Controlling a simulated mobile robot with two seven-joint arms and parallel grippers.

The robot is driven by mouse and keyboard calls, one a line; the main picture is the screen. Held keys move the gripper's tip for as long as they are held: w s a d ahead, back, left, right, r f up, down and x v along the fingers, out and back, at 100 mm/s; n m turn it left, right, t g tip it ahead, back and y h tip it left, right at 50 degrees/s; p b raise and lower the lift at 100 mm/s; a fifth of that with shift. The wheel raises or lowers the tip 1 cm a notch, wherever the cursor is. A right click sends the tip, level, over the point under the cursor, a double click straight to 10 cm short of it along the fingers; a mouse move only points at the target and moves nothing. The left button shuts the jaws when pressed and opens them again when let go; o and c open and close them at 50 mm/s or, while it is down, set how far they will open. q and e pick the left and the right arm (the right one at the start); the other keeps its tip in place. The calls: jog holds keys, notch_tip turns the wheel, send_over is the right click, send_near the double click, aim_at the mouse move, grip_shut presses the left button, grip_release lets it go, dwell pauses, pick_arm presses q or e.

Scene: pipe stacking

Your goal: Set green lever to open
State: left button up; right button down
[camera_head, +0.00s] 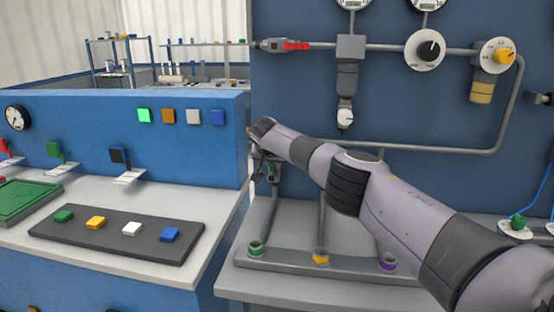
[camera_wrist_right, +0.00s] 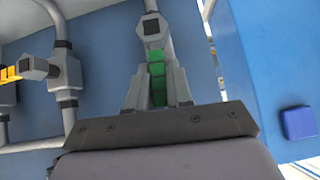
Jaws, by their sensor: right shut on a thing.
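The green lever (camera_wrist_right: 156,70) is on a grey valve (camera_wrist_right: 152,28) in the right wrist view, between the two fingers of my right gripper (camera_wrist_right: 157,80). The fingers are shut on it. In the head view my right gripper (camera_head: 264,160) is at the left end of the pipe rack, above the pipe with the green ring (camera_head: 255,248). The arm and gripper hide most of the valve there. My left gripper is not in view.
A yellow lever (camera_wrist_right: 10,73) is on a neighbouring valve (camera_wrist_right: 64,72). Pipes with yellow (camera_head: 321,257) and purple (camera_head: 387,262) rings stand to the right. A blue console (camera_head: 200,165) with a dark button strip (camera_head: 110,238) stands close on the left.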

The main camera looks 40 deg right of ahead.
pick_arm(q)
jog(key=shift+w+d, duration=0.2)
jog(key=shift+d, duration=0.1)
pick_arm(e)
jog(key=shift+w+a+f, duration=0.1)
jog(key=shift+g+h, duration=0.3)
jog(key=c, duration=1.1)
grip_release()
jog(key=shift+a+r+p, duration=0.3)
jog(key=shift+r+p, duration=0.1)
jog(key=shift+r, duration=0.2)
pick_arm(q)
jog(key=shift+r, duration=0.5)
pick_arm(e)
jog(key=v, duration=0.6)
jog(key=shift+s+f, duration=0.2)
jog(key=shift+s, duration=0.1)
